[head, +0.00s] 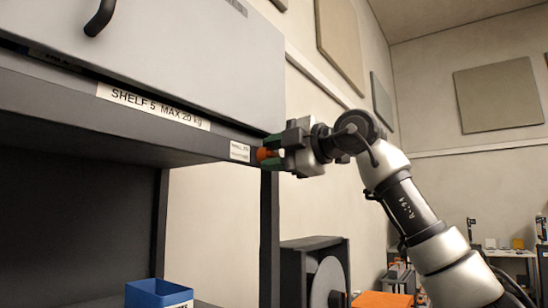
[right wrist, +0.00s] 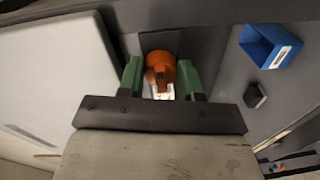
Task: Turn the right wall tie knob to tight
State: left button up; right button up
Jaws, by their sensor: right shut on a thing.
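The orange wall tie knob (head: 264,154) sits at the right front edge of the shelf unit, beside a small white label (head: 240,151). My right gripper (head: 271,151) reaches it from the right, with its green fingertips at the knob. In the right wrist view the knob (right wrist: 160,70) lies between the two green fingers of my right gripper (right wrist: 160,82), and they are shut on it. A pale mark shows just below the knob there. The label's small text is too small to read. My left gripper is not in view.
A shelf board (head: 120,139) with a "SHELF 5 MAX 20 kg" label (head: 153,105) runs left of the knob, below a grey cabinet front (head: 190,50) with a dark handle. A blue bin (head: 158,293) stands lower down. A dark-framed reel (head: 326,278) stands below my right arm.

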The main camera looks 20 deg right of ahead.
dwell(0.3)
jog(key=o, duration=0.9)
